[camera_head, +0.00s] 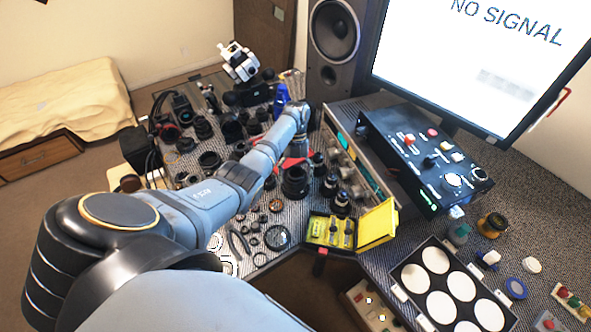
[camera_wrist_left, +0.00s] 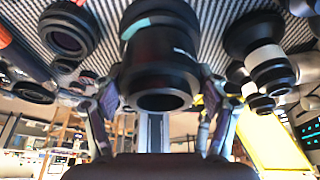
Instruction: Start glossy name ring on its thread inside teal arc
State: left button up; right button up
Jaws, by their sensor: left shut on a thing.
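A black lens barrel (camera_head: 295,183) stands on the grey ribbed mat among other lens parts. In the left wrist view the barrel (camera_wrist_left: 160,45) fills the top middle, with a teal arc (camera_wrist_left: 138,27) on its side and small white lettering at its right. My left gripper (camera_wrist_left: 158,100) has a finger on each side of the dark ring-shaped end of the barrel, which I take as the glossy name ring (camera_wrist_left: 158,92). The gripper is shut on it. I cannot tell whether ring and barrel touch on the thread. My right gripper is not in view.
Several black lens parts crowd the mat. A control box (camera_head: 425,150), a speaker (camera_head: 335,35) and a monitor (camera_head: 480,55) stand behind.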

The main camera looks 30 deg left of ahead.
pick_arm(q)
jog(key=shift+f, duration=0.1)
dwell(0.3)
jog(key=o, duration=1.2)
jog(key=v, duration=0.7)
jog(key=shift+w+a+r, duration=0.1)
jog(key=shift+r, duration=0.15)
